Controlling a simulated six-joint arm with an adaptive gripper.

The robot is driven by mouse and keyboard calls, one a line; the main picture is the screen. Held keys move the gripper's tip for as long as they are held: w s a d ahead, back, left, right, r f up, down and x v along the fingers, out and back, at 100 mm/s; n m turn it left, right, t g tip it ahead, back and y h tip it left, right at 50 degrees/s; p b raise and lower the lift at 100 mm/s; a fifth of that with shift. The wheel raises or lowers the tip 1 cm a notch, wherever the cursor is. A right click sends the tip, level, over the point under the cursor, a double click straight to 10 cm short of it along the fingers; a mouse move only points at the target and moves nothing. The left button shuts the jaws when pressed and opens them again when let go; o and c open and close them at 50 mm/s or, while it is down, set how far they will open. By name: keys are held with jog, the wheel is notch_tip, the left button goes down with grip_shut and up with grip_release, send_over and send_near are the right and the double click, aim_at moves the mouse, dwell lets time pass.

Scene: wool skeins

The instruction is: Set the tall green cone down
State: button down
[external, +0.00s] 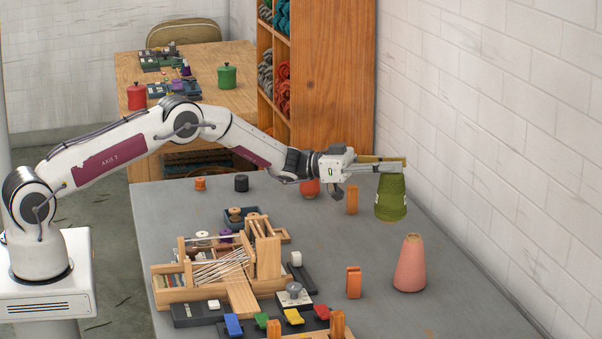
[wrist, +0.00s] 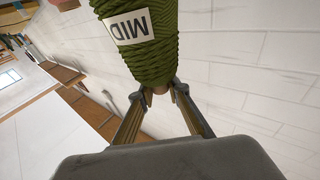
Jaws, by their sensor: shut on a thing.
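The tall green cone (external: 390,199) is wound with ribbed green yarn and hangs upright, narrow end up, near the right edge of the grey table (external: 350,240). My gripper (external: 388,165) is shut on its narrow top. In the wrist view both fingertips (wrist: 162,90) pinch the cone's narrow tip, and the green cone (wrist: 158,62) carries a white label reading "MID". The cone's base looks clear of the table, though its exact height is hard to tell.
A pink cone (external: 409,265) stands in front of the green cone. Orange blocks (external: 352,200) (external: 354,282) stand to its left. A wooden loom (external: 225,270) with small parts fills the table's middle. A white brick wall (external: 500,130) rises close on the right.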

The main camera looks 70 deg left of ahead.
aim_at(389, 203)
jog(key=shift+f, duration=3.2)
jog(key=shift+f, duration=1.9)
jog(key=c, duration=1.9)
grip_release()
jog(key=shift+s+a, duration=0.1)
jog(key=shift+v, duration=3.6)
